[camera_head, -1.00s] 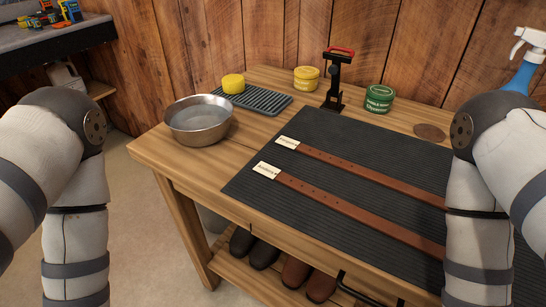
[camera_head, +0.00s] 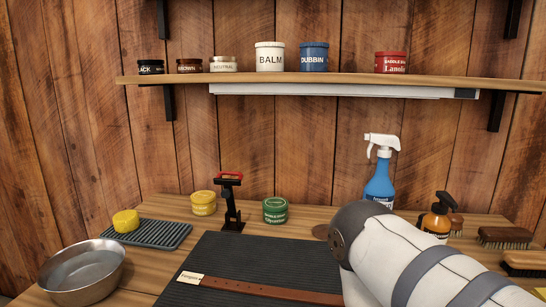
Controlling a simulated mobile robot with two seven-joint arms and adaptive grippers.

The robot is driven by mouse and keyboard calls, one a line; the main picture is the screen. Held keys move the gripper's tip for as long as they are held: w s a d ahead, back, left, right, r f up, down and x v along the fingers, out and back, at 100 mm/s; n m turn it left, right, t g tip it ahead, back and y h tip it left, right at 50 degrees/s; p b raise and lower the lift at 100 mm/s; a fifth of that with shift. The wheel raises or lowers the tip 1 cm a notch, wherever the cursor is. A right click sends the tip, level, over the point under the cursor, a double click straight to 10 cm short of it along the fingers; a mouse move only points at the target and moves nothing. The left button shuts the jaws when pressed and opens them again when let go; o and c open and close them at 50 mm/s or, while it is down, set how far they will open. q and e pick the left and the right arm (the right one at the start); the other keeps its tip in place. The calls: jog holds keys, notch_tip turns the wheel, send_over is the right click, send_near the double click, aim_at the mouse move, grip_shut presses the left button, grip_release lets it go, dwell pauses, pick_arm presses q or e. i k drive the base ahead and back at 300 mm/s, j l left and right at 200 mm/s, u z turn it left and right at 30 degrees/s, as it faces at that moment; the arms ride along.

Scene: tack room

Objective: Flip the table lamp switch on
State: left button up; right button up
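I see no plain table lamp in view. A long white bar (camera_head: 340,91) with a dark right end is fixed under the wall shelf; it looks like a light strip, and I cannot make out a switch on it. A small black upright device (camera_head: 232,213) with a red top stands at the back of the bench; I cannot tell what it is. My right arm crosses the lower right, but its gripper is out of view. My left gripper is also out of view.
The shelf (camera_head: 150,80) holds several tins. On the bench are a metal bowl (camera_head: 84,273), a ribbed tray (camera_head: 155,236) with a yellow sponge, yellow (camera_head: 204,203) and green (camera_head: 275,211) tins, a blue spray bottle (camera_head: 381,181), an amber pump bottle (camera_head: 437,220), brushes (camera_head: 504,238) and a dark mat (camera_head: 262,256).

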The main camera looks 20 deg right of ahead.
aim_at(460, 93)
jog(key=z, duration=1.85)
